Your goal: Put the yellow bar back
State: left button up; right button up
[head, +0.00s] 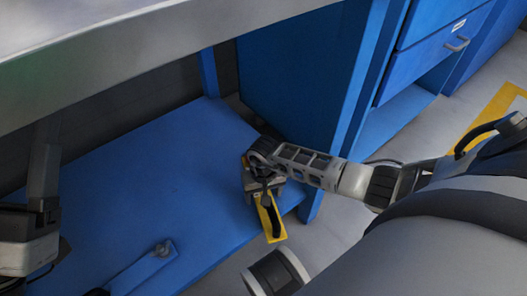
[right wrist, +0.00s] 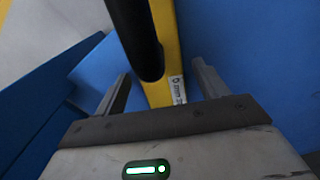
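The yellow bar (head: 276,226) lies at the front right edge of the blue low shelf under the worktop in the head view. A black rounded handle-like part (right wrist: 135,40) runs along the bar in the right wrist view. My right gripper (head: 265,190) is over the bar and hides part of it. In the right wrist view the yellow bar (right wrist: 166,65) runs between the two spread fingers of my right gripper (right wrist: 163,88), with a gap on each side. My left gripper (head: 35,262) is at the lower left edge, partly cut off, and its fingers cannot be made out.
The blue shelf (head: 150,175) is largely bare, with a blue bracket-like piece (head: 145,268) at its front. The grey worktop edge (head: 130,50) overhangs it. A blue cabinet with drawers (head: 430,50) stands to the right. Grey floor shows in front.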

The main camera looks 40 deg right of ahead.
jog(key=shift+r, duration=0.35)
notch_tip(320, 180, up, 5)
jog(key=p, duration=0.3)
jog(key=shift+d, duration=0.1)
pick_arm(q)
notch_tip(320, 180, down, 10)
jog(key=n+g+y+p, duration=0.2)
jog(key=n+g+y, duration=0.2)
jog(key=n, duration=0.5)
jog(key=shift+s+d+n+y+p, duration=0.3)
jog(key=shift+n+y+p, duration=0.1)
jog(key=shift+y, duration=0.8)
pick_arm(e)
notch_tip(320, 180, up, 7)
jog(key=shift+f, duration=0.2)
